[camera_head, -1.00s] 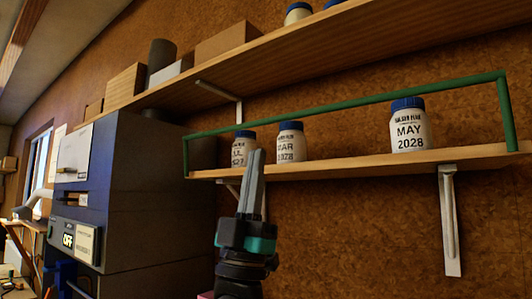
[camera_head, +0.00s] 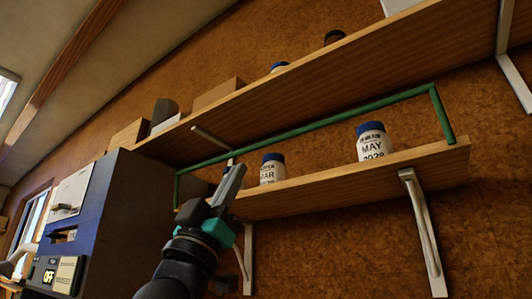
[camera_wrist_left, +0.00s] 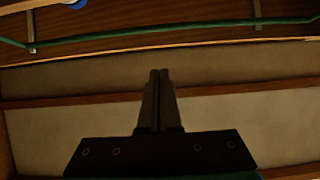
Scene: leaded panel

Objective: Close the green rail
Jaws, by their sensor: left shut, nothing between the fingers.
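The green rail (camera_head: 320,122) runs along the front of the lower shelf (camera_head: 330,188), its long bar raised above the board, with an end post at each side. In the left wrist view the rail (camera_wrist_left: 160,30) crosses the top of the picture, beyond the fingertips. My left gripper (camera_head: 234,174) is shut and empty, pointing up in front of the left part of the lower shelf. In the left wrist view its fingers (camera_wrist_left: 160,76) are together, apart from the rail in the picture. Whether it touches the rail cannot be told. My right gripper is not in view.
A MAR jar (camera_head: 272,170) and a MAY 2028 jar (camera_head: 372,142) stand on the lower shelf behind the rail. An upper shelf (camera_head: 330,75) with boxes hangs above. White brackets (camera_head: 422,225) hold the lower shelf. A dark cabinet (camera_head: 125,220) stands at left.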

